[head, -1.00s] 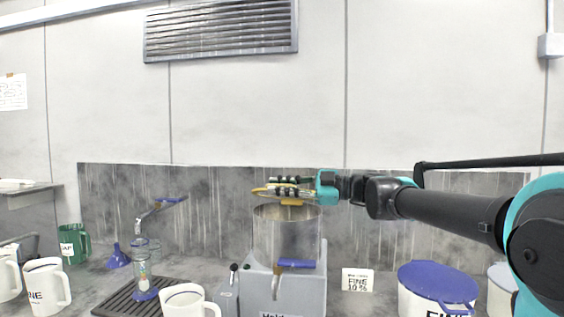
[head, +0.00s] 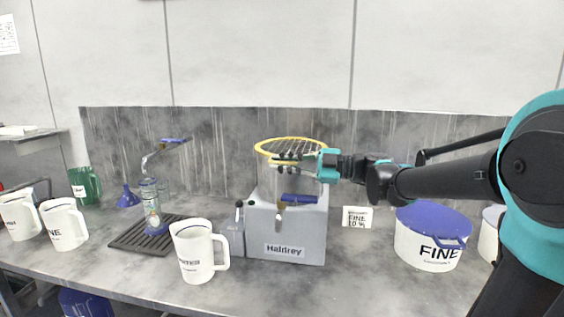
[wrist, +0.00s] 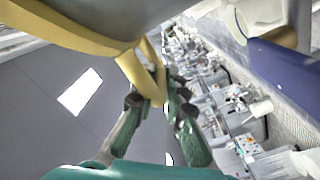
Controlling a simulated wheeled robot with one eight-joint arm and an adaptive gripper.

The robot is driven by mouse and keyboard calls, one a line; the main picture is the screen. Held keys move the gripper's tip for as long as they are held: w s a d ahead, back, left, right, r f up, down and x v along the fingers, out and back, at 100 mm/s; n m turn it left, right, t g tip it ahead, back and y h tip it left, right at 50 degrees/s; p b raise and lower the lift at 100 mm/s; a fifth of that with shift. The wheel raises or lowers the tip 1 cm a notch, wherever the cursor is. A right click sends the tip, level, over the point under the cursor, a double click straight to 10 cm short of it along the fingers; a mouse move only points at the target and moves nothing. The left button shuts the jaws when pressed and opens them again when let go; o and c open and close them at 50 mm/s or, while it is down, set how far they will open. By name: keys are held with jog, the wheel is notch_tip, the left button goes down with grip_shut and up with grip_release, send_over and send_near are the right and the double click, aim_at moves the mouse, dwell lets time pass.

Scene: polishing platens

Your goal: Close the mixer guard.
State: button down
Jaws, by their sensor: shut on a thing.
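The mixer guard (head: 292,146) is a round wire grid with a yellow rim. It lies roughly level across the top of the metal bowl (head: 268,182) on the grey mixer (head: 290,222). I cannot tell whether its rim touches the bowl. My gripper (head: 288,159) reaches in from the right at the guard's front edge. In the wrist view my gripper (wrist: 158,95) is shut on the guard's yellow tab (wrist: 140,72), with the bowl's grey side above. The fingers hide part of the guard's front rim.
A blue-handled tap (head: 299,198) sits on the mixer's front. A white jug (head: 197,252) and a small grey box (head: 232,239) stand at left. A blue-lidded FINE tub (head: 428,248) and a label card (head: 357,217) stand at right. The front counter between is clear.

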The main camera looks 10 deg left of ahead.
jog(key=shift+f, duration=0.3)
jog(key=c, duration=1.6)
grip_release()
jog(key=shift+r, duration=0.1)
jog(key=d, duration=1.2)
jog(key=shift+s, duration=0.2)
jog(key=shift+s, duration=0.1)
